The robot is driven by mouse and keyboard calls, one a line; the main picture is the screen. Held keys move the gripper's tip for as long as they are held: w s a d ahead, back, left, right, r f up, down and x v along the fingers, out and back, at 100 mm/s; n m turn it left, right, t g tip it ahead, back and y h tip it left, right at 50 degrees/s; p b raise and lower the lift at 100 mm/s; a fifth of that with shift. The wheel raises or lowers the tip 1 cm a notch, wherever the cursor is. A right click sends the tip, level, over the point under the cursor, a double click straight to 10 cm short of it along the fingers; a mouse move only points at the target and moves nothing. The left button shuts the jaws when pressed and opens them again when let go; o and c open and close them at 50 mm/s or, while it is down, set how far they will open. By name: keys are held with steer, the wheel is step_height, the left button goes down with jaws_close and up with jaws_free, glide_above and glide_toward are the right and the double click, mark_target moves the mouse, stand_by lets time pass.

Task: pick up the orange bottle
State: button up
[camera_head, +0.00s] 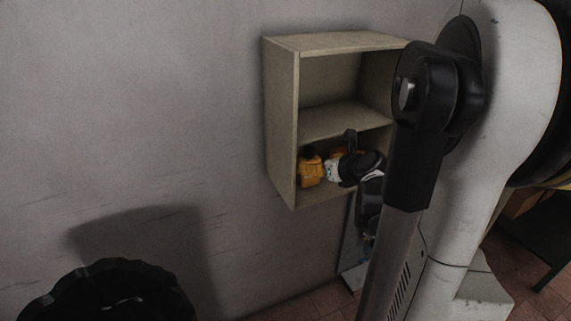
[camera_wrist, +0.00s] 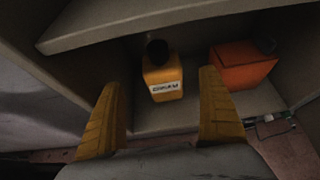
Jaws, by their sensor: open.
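Two orange-toned containers stand on the shelf's lower level. In the wrist view, an amber-yellow bottle (camera_wrist: 163,78) with a black cap and a pale label stands upright near the middle. To its right is a boxier, redder orange container (camera_wrist: 243,68) with a dark part at its top right. My gripper (camera_wrist: 159,82) is open, its yellow fingers apart and empty, with the amber bottle showing between them, farther in. In the head view the amber bottle (camera_head: 311,171) shows at the lower left, and my gripper (camera_head: 337,164) is beside it, partly hiding what lies behind.
A wooden shelf unit (camera_head: 281,125) hangs on the grey wall, with an empty upper level. Its middle board (camera_wrist: 130,22) lies above the containers, and its side walls bound the space. A black round bin-like object (camera_head: 105,295) stands at the lower left.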

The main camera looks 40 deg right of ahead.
steer(key=b+x, duration=0.1)
steer(key=x, duration=0.2)
steer(key=b+x, duration=0.1)
steer(key=x, duration=0.3)
steer(key=shift+d+f, duration=0.15)
steer(key=shift+f, duration=0.2)
steer(key=shift+w+f, duration=0.1)
steer(key=shift+w, duration=0.3)
steer(key=c, duration=1.4)
